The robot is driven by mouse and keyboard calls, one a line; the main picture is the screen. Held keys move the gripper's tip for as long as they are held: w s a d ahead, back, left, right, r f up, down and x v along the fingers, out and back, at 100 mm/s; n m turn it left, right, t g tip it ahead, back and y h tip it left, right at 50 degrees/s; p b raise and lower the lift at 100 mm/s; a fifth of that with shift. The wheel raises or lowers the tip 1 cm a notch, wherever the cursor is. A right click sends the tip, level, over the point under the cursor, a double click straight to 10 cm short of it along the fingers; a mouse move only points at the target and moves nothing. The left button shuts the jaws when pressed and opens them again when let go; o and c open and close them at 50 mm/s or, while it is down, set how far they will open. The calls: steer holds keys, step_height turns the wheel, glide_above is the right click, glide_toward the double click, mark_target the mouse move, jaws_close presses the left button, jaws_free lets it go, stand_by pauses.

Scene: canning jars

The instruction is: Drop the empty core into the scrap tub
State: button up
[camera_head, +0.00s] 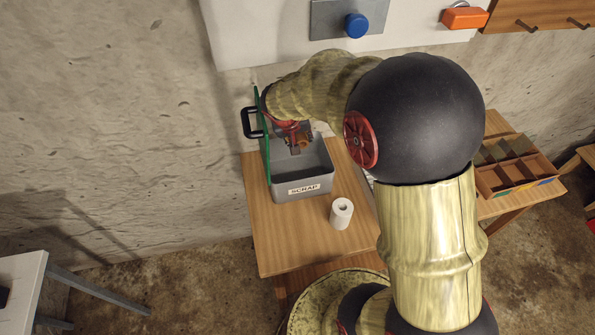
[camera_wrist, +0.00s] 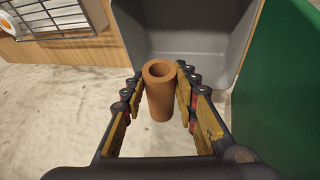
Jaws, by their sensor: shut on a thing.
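The empty core (camera_wrist: 159,98) is a brown hollow tube, seen in the wrist view between my fingers. My gripper (camera_wrist: 160,92) is shut on it. In the head view my gripper (camera_head: 295,139) is over the back part of the grey scrap tub (camera_head: 316,181), and the core (camera_head: 303,143) shows as a small brown piece there. The tub has a "SCRAP" label on its front and a green lid standing open at its left (camera_head: 264,150). The tub's grey inside also shows at the top of the wrist view (camera_wrist: 190,35). My arm hides part of the tub's back.
The tub stands on a wooden table (camera_head: 275,240). A white paper roll (camera_head: 341,213) stands in front of the tub. A compartment tray (camera_head: 515,165) sits at the right. A wall panel with a blue knob (camera_head: 356,25) is behind.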

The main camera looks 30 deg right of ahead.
mark_target(301, 145)
steer(key=shift+f+b, duration=0.7)
steer(key=shift+f, duration=1)
steer(key=o, duration=1.1)
steer(key=shift+o, duration=0.4)
steer(key=v, duration=1.2)
